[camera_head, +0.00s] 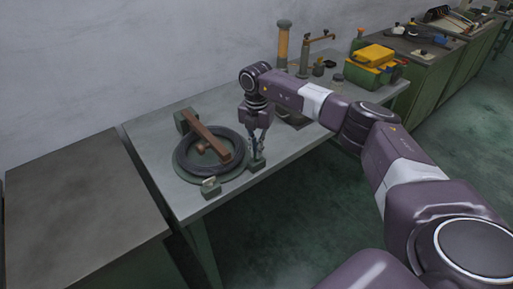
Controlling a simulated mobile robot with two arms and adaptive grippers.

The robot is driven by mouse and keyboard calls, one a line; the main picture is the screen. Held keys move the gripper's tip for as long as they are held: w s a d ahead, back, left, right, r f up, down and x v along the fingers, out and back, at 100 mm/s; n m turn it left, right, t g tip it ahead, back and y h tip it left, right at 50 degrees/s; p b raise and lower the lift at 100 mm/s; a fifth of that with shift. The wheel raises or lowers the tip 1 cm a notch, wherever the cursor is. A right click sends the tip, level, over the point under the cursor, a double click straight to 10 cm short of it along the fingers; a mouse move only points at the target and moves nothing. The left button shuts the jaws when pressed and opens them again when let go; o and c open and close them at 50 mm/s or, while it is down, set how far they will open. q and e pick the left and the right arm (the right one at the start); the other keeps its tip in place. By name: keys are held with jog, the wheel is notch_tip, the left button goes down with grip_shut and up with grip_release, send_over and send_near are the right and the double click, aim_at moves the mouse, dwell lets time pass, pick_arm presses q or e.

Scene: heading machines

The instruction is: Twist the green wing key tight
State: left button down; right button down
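A round dark ring fixture (181,164) lies on the grey workbench, with a brown bar (207,137) across it. A small green block (258,165) sits at the fixture's right edge. Another green block (211,187) with a pale piece on top sits at its front edge. My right gripper (257,153) points down, with its fingertips right over the right-hand block. I cannot make out the green wing key clearly; the fingers cover the top of that block. Whether the fingers are closed on anything is too small to tell. My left gripper is not in view.
Behind my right arm stand an orange-brown cylinder (283,46), a brown tap-like post (305,58) and a yellow-and-green box (372,62). A separate dark bench (80,210) stands at left. The workbench front edge (250,186) is clear.

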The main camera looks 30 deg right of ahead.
jog(key=m, duration=0.2)
jog(key=m+p, duration=0.1)
jog(key=m, duration=0.1)
jog(key=m+p, duration=0.1)
jog(key=m, duration=0.1)
jog(key=shift+w+d+r, duration=0.1)
jog(key=shift+w+r, duration=0.1)
jog(key=shift+r, duration=0.05)
dwell(0.5)
jog(key=c, duration=2.2)
grip_release()
jog(key=shift+o, duration=0.2)
jog(key=shift+s+f, duration=0.1)
jog(key=shift+f, duration=0.05)
notch_tip(320, 180, up, 12)
